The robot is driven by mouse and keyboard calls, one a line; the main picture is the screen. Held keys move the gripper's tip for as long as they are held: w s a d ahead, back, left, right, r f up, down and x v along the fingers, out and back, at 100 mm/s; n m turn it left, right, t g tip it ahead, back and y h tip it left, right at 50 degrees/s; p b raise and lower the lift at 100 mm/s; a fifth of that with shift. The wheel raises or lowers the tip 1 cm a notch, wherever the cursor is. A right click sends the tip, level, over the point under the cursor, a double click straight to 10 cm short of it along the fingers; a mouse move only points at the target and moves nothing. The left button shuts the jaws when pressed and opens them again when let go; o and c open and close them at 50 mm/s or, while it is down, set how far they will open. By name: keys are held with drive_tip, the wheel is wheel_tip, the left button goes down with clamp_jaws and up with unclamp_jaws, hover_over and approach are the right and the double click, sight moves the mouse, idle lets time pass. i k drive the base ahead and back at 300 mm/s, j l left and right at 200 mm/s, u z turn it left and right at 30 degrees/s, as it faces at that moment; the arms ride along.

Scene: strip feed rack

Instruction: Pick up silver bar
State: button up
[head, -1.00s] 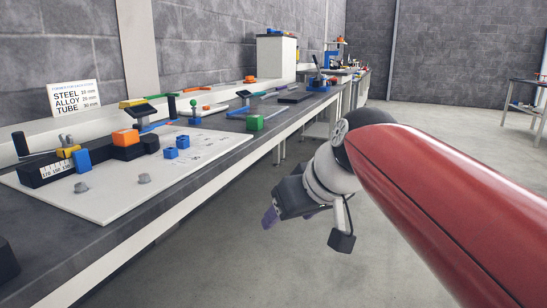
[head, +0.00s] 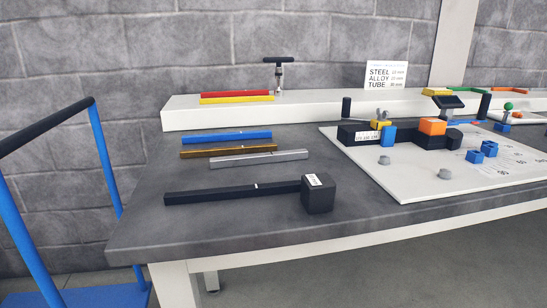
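The silver bar (head: 259,158) lies flat on the dark bench top (head: 262,228), left of the white board. It is a long thin bar running left to right. A gold-brown bar (head: 227,151) lies just behind it, and a blue bar (head: 226,137) lies behind that. In front of it is a long black bar (head: 232,192) with a labelled black block (head: 318,194) at its right end. My gripper is not in the head view now, so its state does not show.
Red and yellow bars (head: 237,98) lie on the white raised shelf (head: 300,108) behind. A white board (head: 420,185) with fixture blocks and blue parts is to the right. A blue-framed cart (head: 103,160) stands left of the bench. The bench's front strip is clear.

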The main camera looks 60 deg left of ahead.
sight(261, 158)
drive_tip(key=u, duration=2.25)
